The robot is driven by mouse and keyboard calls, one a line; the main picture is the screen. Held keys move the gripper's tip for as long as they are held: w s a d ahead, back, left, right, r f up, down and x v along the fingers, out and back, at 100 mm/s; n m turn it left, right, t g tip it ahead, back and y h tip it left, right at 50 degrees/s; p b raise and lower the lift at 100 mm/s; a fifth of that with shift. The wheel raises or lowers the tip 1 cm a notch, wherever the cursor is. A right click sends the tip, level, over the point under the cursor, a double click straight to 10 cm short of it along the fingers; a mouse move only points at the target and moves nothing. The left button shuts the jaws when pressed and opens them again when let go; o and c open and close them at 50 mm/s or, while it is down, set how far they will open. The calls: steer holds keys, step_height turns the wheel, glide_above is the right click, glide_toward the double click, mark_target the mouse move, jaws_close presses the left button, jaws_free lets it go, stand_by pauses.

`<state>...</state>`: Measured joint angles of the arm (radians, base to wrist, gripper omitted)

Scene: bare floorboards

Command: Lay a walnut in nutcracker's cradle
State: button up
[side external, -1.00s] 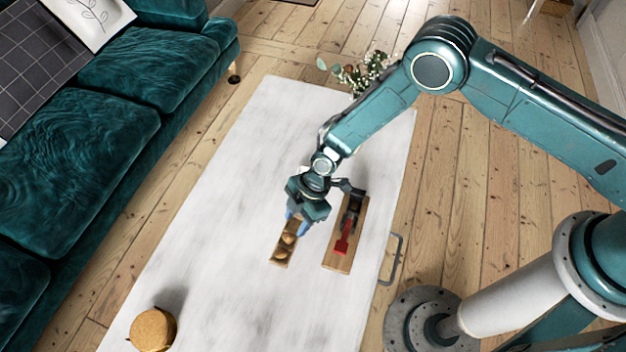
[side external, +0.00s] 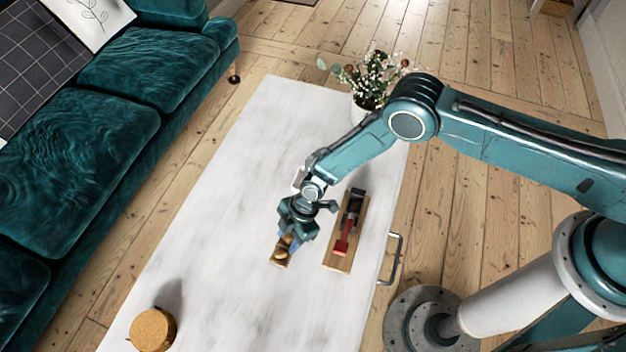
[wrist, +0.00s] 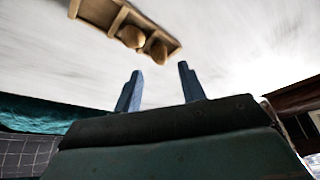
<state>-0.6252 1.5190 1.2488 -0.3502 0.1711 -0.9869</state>
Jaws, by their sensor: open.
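A small wooden tray (side external: 279,263) lies on the white table, left of the nutcracker. It holds two brown walnuts, clear in the wrist view, one on the left (wrist: 131,36) and one on the right (wrist: 158,50). My gripper (wrist: 160,72) is open and empty, its blue fingers apart and short of the tray in that view. In the side view the gripper hides the tray's far end. The nutcracker (side external: 343,243), with a red handle and dark metal body, is on a wooden board (side external: 338,263) to the gripper's right. Its cradle is too small to make out.
The white table (side external: 225,225) is mostly bare. A stack of round cork pieces (side external: 152,329) stands at the near left. A potted plant with white flowers (side external: 368,85) stands at the far end. A grey handle (side external: 394,258) sticks out from the right edge. A teal sofa (side external: 85,130) runs along the left.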

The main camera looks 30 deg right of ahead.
steer(key=shift+a+f, duration=0.25)
steer(key=shift+f, duration=0.3)
steer(key=shift+f, duration=0.1)
